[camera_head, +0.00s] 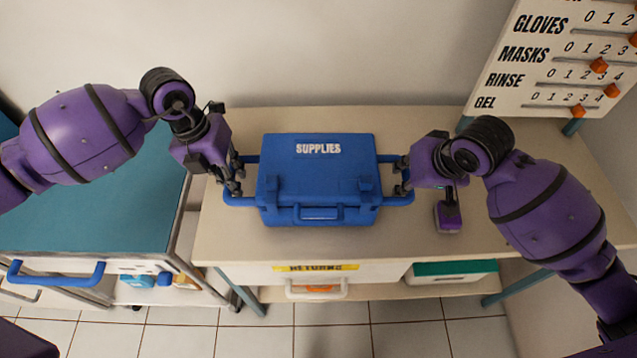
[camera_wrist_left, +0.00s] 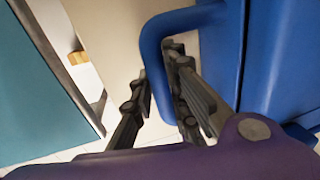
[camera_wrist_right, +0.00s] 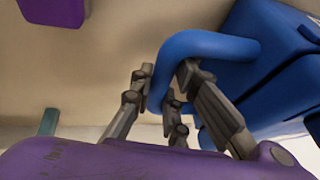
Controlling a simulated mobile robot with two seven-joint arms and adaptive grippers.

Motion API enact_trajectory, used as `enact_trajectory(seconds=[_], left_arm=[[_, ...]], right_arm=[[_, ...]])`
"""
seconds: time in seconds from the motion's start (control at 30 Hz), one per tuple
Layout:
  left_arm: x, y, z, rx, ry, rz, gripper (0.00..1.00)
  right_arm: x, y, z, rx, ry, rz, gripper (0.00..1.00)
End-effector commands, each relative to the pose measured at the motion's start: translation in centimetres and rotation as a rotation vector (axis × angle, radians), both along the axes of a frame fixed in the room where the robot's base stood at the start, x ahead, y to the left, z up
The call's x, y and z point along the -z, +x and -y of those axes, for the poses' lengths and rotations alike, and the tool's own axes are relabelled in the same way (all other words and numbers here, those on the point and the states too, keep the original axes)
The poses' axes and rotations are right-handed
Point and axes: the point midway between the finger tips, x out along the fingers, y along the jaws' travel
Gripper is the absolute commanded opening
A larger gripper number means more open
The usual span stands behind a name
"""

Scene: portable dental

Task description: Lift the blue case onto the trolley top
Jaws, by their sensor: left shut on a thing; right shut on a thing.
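The blue case (camera_head: 318,180), lettered SUPPLIES, is upright with its lid shut on or just above the beige table; I cannot tell whether it touches. It has a loop handle at each side. My left gripper (camera_head: 233,178) is shut on the left handle, which also shows in the left wrist view (camera_wrist_left: 152,55). My right gripper (camera_head: 402,177) is shut on the right handle, seen in the right wrist view (camera_wrist_right: 215,45). The trolley top (camera_head: 95,215) is a bare teal surface left of the table, partly hidden under my left arm.
A small purple item (camera_head: 448,217) lies right of the case. A counting board (camera_head: 560,60) stands at the back right. The trolley's blue push handle (camera_head: 55,275) faces front. A narrow gap separates trolley and table.

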Motion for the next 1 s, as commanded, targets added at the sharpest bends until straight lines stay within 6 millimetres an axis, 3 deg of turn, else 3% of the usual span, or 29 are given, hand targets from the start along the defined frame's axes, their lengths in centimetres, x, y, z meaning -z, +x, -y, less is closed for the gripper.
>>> enact_trajectory(seconds=[0.67, 0.87, 1.0], left_arm=[[-0.5, 0.2, -0.1, -0.002, 0.001, 0.006, 0.00], [-2.8, 0.7, -0.1, -0.002, 0.001, 0.031, 0.00], [-5.8, 1.3, -0.1, -0.002, 0.002, 0.064, 0.00]], right_arm=[[-0.5, 0.2, 0.2, 0.006, -0.001, 0.007, 0.00], [-2.8, 0.8, 0.2, 0.008, -0.001, 0.032, 0.00], [-5.8, 1.4, 0.2, 0.008, -0.001, 0.066, 0.00]])
